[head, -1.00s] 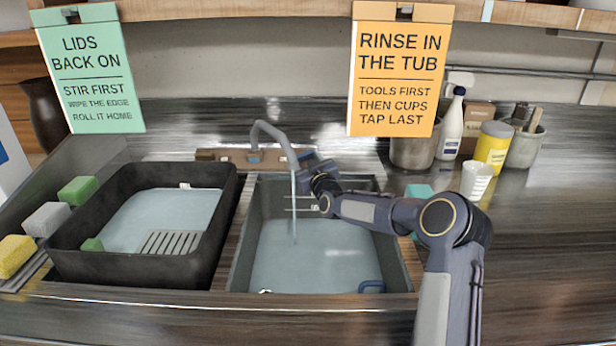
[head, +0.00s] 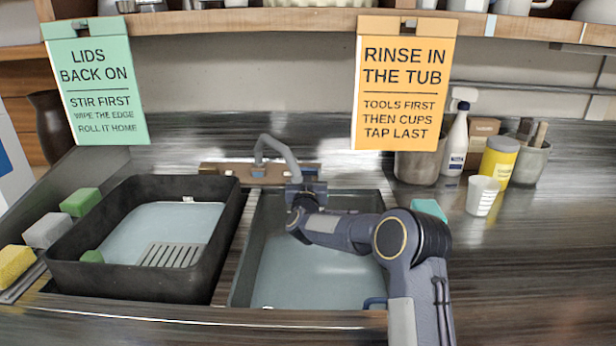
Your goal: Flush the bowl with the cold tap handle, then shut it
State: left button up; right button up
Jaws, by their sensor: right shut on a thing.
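The tap's grey spout (head: 276,148) rises from a wooden block behind the sink bowl (head: 240,270) and bends down over it. The bowl holds pale bluish water (head: 320,275). My right gripper (head: 304,180) is at the right end of the tap block, beside the spout's end, shut on what appears to be the cold tap handle; the handle itself is mostly hidden by the gripper. No water stream shows; my wrist covers the place below the spout, so I cannot tell whether water runs. My left gripper is not in view.
A black tub (head: 130,290) with water and a grate stands left of the bowl, with sponges (head: 45,230) beside it. A blue handle (head: 374,302) shows at the bowl's front right. A white cup (head: 482,196), spray bottle (head: 456,140) and yellow tin (head: 498,162) stand at right.

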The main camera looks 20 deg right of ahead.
jog(key=o, duration=1)
jog(key=shift+b+v, duration=0.4)
jog(key=shift+v, duration=3.5)
